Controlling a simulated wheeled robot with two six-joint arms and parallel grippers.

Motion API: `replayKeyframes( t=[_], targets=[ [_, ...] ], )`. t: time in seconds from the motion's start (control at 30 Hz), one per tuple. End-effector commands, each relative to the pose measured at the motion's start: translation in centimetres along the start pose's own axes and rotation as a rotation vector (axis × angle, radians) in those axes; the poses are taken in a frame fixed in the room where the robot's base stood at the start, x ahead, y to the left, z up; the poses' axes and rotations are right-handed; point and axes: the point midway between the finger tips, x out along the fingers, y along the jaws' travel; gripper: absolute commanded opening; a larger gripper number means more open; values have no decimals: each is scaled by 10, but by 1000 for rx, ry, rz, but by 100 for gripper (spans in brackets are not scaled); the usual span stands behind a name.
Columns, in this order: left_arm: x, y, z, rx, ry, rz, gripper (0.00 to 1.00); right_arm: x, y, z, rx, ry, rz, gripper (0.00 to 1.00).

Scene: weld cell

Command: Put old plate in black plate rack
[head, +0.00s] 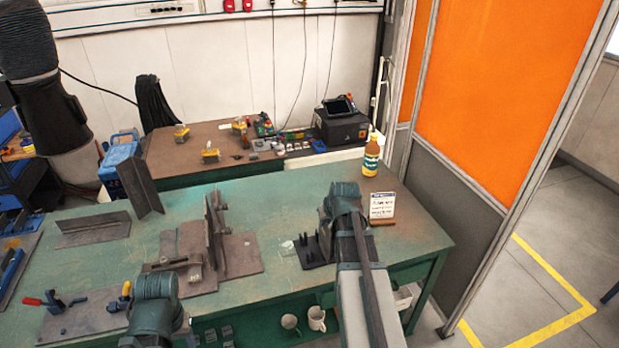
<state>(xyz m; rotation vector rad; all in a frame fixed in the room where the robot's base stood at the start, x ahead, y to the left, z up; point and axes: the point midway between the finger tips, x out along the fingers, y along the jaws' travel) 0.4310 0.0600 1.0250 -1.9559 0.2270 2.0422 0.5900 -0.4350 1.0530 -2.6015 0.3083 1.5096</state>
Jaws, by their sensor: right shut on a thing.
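The black plate rack (313,252), with several upright pegs, lies on the green workbench in the middle right. My right gripper (327,228) is just above and beside the rack's right side, largely hidden by its own wrist. It is shut on a dark thing that seems to be the old plate, seen almost edge-on and mostly hidden. I cannot tell whether that plate touches the rack. My left arm shows at the bottom left, but its gripper is not visible.
A brown bottle (371,160) and a small sign (382,205) stand right of my right gripper. Rusty metal plates and angles (215,240) stand left of the rack. Mugs (316,319) sit on the lower shelf. The green bench top (280,200) is clear behind the rack.

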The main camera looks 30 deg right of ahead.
Motion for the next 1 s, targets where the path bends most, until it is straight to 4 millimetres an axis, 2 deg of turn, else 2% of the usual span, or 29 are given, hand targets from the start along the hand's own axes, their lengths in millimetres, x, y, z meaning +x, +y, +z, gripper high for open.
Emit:
replayKeyframes(
  t=[0.03,0.2,0.4,0.6,1.0],
  targets=[
    [-17,-2,1,-1,0,0,60,-7,-2,-22,-2,2,-1,0],
    [-48,-4,3,-5,0,1,60,-15,-11,-71,-3,2,-1,0],
    [-74,-7,4,-9,0,2,60,-20,-24,-114,-2,2,-1,0],
    [-82,-7,5,-10,0,2,60,-21,-30,-130,-1,2,1,0],
    [-78,-7,5,-10,0,2,60,-17,-31,-128,0,2,0,0]
  ],
)
